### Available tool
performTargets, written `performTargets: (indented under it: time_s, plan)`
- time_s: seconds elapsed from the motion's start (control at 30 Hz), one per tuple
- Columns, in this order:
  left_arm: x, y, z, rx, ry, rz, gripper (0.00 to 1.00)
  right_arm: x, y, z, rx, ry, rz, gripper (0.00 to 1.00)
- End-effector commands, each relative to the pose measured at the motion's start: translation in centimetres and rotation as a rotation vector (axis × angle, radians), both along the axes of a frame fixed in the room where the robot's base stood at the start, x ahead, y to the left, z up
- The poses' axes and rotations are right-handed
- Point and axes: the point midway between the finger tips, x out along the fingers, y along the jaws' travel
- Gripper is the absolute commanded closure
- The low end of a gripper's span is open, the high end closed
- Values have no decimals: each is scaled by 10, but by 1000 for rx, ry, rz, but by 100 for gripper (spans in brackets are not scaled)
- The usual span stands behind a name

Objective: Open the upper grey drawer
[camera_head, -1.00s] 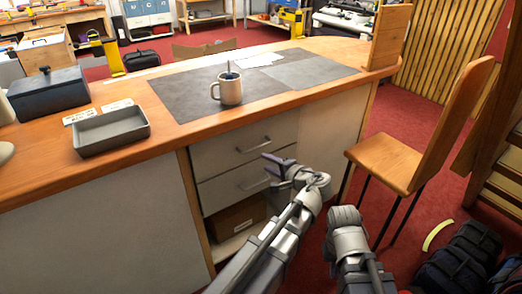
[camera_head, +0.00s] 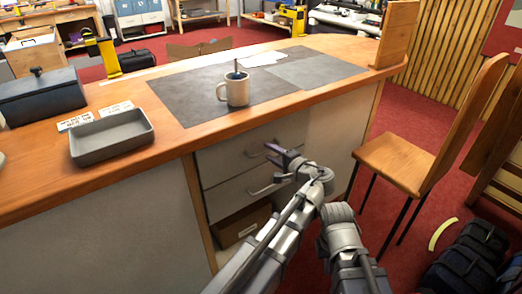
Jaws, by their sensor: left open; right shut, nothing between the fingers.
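The upper grey drawer (camera_head: 222,158) sits under the wooden bench top, and its front looks flush with the cabinet. Its bar handle (camera_head: 251,154) is partly covered by my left gripper (camera_head: 275,154). My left gripper is open, with its fingertips at the right part of this handle; I cannot tell whether they touch or surround it. The lower grey drawer (camera_head: 228,197) is just below, its handle (camera_head: 262,190) in front of it. My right arm shows to the right of the left one, but its gripper fingers are not visible.
An open shelf below the drawers holds a cardboard box (camera_head: 240,226). A wooden chair (camera_head: 405,160) stands close on the right. On the bench are a mug (camera_head: 234,93), a grey tray (camera_head: 112,136) and a dark lidded box (camera_head: 42,97). Dark bags (camera_head: 470,255) lie at lower right.

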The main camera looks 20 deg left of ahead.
Motion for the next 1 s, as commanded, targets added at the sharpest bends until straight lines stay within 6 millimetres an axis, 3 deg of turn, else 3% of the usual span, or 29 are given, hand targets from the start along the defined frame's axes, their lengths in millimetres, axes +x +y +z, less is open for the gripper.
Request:
performTargets:
  time_s: [0.3,0.7,1.0]
  plan:
    - [1,-1,-1,0,0,0,56,0,0,-1,0,0,0,100]
    - [1,-1,-1,0,0,0,100,0,0,-1,0,0,0,100]
    - [1,-1,-1,-1,1,0,100,0,0,-1,0,0,0,100]
